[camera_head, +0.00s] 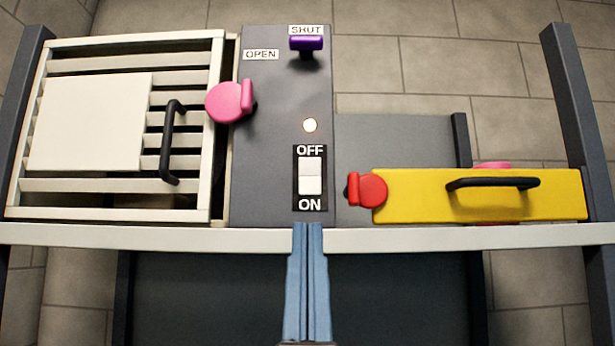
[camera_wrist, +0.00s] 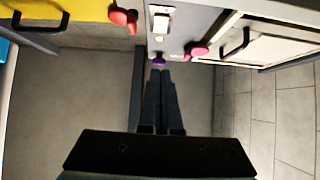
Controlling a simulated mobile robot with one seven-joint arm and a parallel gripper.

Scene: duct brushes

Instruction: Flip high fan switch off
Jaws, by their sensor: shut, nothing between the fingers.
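The fan switch (camera_head: 310,176) is a white rocker on a black plate, marked OFF above and ON below, on a dark grey panel (camera_head: 275,120). A small lamp (camera_head: 310,125) above it glows warm white. The rocker's lower half looks brighter than the upper; I cannot tell its tilt for sure. My gripper (camera_head: 308,226) has its blue fingers shut and empty, with their tips just below the ON label in the head view. In the wrist view, the switch (camera_wrist: 161,21) is at the top, and my finger tips (camera_wrist: 160,74) appear apart from it.
A white slatted grille (camera_head: 90,130) with a black handle and pink knob (camera_head: 232,101) is at left. A purple knob (camera_head: 306,44) sits by SHUT. A yellow panel (camera_head: 420,195) with a red knob (camera_head: 366,190) is at right. A white rail (camera_head: 450,238) runs below.

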